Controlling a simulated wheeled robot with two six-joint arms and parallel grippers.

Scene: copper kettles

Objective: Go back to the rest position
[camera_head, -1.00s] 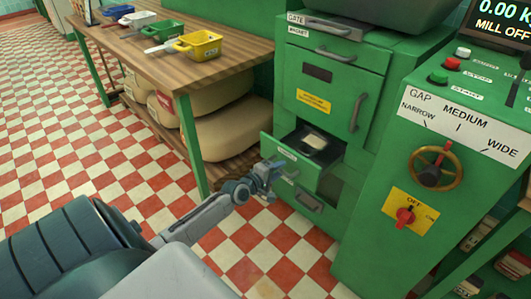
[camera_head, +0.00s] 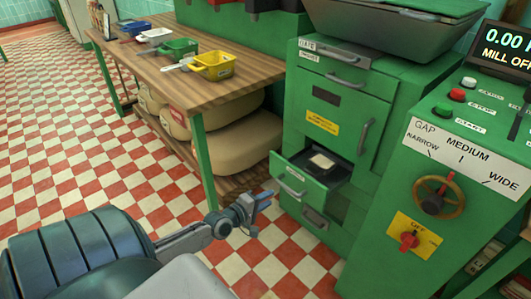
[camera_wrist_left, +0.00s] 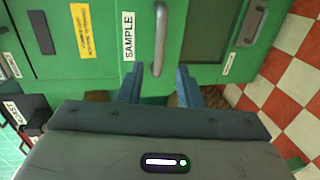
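My left gripper (camera_head: 262,204) is in front of the green mill cabinet, to the left of the open sample drawer (camera_head: 300,188), and apart from it. In the left wrist view its two blue fingers (camera_wrist_left: 158,88) are spread with nothing between them. The drawer's handle (camera_wrist_left: 160,40) and its SAMPLE label lie beyond the fingers in that view. The drawer is pulled out and holds a pale piece (camera_head: 321,161) in a dark recess. My right gripper is in neither view.
A wooden table (camera_head: 160,83) stands at the left with yellow, green, white and blue scoops on it and sacks beneath. The mill control panel (camera_head: 462,150) with a gap wheel and red switch is at the right. The checkered floor (camera_head: 85,165) at left is clear.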

